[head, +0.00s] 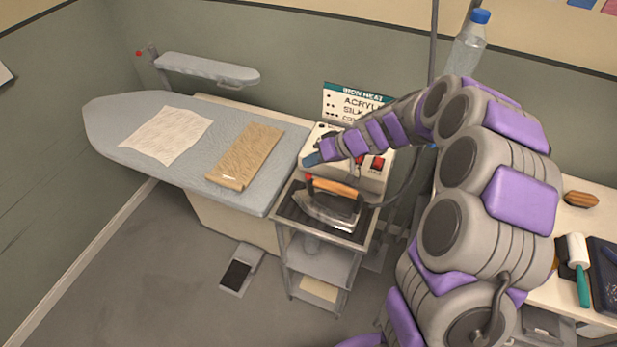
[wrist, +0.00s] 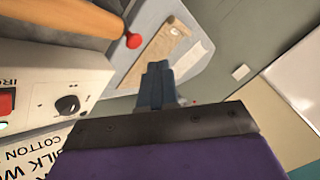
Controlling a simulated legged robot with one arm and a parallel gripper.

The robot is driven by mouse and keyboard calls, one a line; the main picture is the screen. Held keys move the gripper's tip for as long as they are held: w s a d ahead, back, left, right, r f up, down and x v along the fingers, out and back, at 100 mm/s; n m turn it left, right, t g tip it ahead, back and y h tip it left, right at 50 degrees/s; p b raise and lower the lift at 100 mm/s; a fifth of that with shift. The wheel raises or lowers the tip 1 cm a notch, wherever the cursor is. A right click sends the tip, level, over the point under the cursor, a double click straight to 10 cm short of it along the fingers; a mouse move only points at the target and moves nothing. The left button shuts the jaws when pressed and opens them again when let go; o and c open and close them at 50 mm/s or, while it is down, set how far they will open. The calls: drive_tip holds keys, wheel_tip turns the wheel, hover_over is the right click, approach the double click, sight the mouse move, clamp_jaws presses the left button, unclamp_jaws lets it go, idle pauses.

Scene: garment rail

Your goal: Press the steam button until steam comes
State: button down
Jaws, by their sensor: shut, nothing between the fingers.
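The iron (head: 328,210) rests on the trolley's top shelf, with its wooden handle (head: 336,188) uppermost. A red button (head: 308,178) sits at the handle's left end; it also shows in the wrist view (wrist: 133,40). My gripper (head: 312,159) is shut and empty, with its blue fingertips just above the button in the head view. In the wrist view the fingers (wrist: 158,82) point past the button, to its right and apart from it in the picture. No steam shows. The gap between fingers and button is hard to judge.
The base unit (head: 370,178) behind the iron carries a red switch (wrist: 6,102) and a black knob (wrist: 68,104). An ironing board (head: 108,118) with a white cloth (head: 168,134) and a tan cloth (head: 246,155) lies left. A bottle (head: 466,45) stands behind my arm.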

drive_tip(key=shift+f+b, duration=0.45)
drive_tip(key=shift+f, duration=0.4)
drive_tip(key=shift+f, duration=0.15)
idle(1.4)
drive_tip(key=shift+f+b, duration=0.25)
drive_tip(key=shift+b, duration=0.4)
drive_tip(key=shift+s+f+b, duration=0.1)
drive_tip(key=shift+f+b, duration=0.25)
drive_tip(key=shift+b, duration=0.1)
idle(0.5)
drive_tip(key=shift+r, duration=0.85)
drive_tip(key=shift+r, duration=0.1)
drive_tip(key=shift+r+p, duration=0.95)
drive_tip(key=shift+r, duration=1.5)
